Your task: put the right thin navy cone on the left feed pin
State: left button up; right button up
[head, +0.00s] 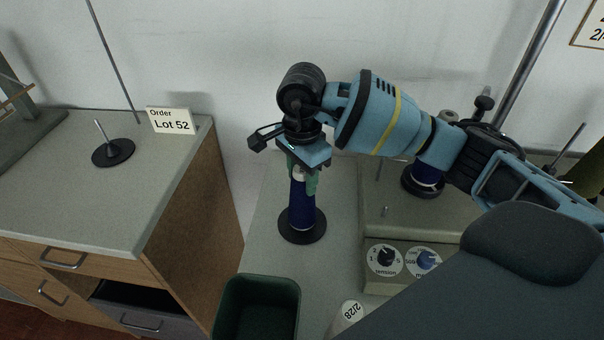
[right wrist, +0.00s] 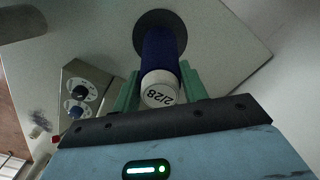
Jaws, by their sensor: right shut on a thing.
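A thin navy cone (head: 302,205) with a white top stands upright over a round black base (head: 303,231) on the grey worktop. My right gripper (head: 304,175) is shut on its upper part from above. The right wrist view shows the green fingers (right wrist: 160,88) on both sides of the cone (right wrist: 158,45), whose white top reads 2/28. A bare pin on a black disc (head: 113,153) stands on the left cabinet; I cannot tell whether it is the left feed pin. Another navy cone (head: 426,174) is partly hidden behind my right arm. My left gripper is out of view.
An order card reading Lot 52 (head: 171,121) stands on the left cabinet (head: 100,210). A dark green bin (head: 257,284) is in front of the held cone. A control box (head: 400,262) with two dials is to its right. A white top marked 2/28 (head: 351,312) shows at the bottom.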

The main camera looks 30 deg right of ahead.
jog(key=shift+f, duration=0.45)
jog(key=o, duration=1.3)
jog(key=shift+r, duration=3.95)
jog(key=shift+f, duration=0.1)
